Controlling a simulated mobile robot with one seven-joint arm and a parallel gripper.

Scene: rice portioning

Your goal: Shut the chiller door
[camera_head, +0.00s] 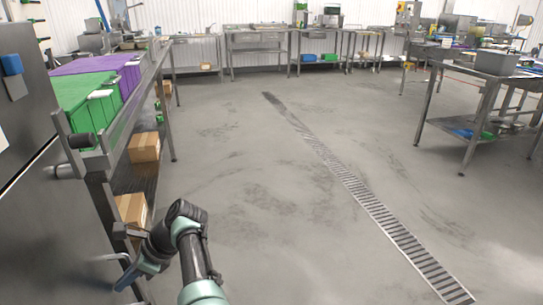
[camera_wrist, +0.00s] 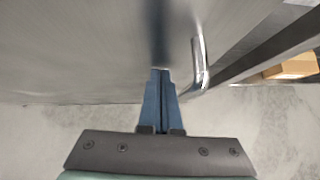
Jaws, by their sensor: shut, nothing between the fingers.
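The chiller's steel front (camera_head: 50,240) fills the left edge of the head view. A thin pale seam crosses it, and dark-ended handles stick out near its right edge. I cannot tell from this view whether the door stands ajar. My gripper (camera_head: 121,287) is low at the left, beside the lower steel panel. In the wrist view my gripper (camera_wrist: 161,73) has its blue fingers together and empty, pointing at a broad steel panel (camera_wrist: 80,60). The tips are at or very near this panel; contact is unclear. A bar handle (camera_wrist: 199,62) stands just right of the fingertips.
A steel rack with green crates (camera_head: 85,95), purple crates (camera_head: 100,65) and cardboard boxes (camera_head: 144,147) stands just right of the chiller. Open grey floor (camera_head: 270,200) with a drain grate (camera_head: 375,208) lies to the right. A steel table (camera_head: 480,75) stands far right.

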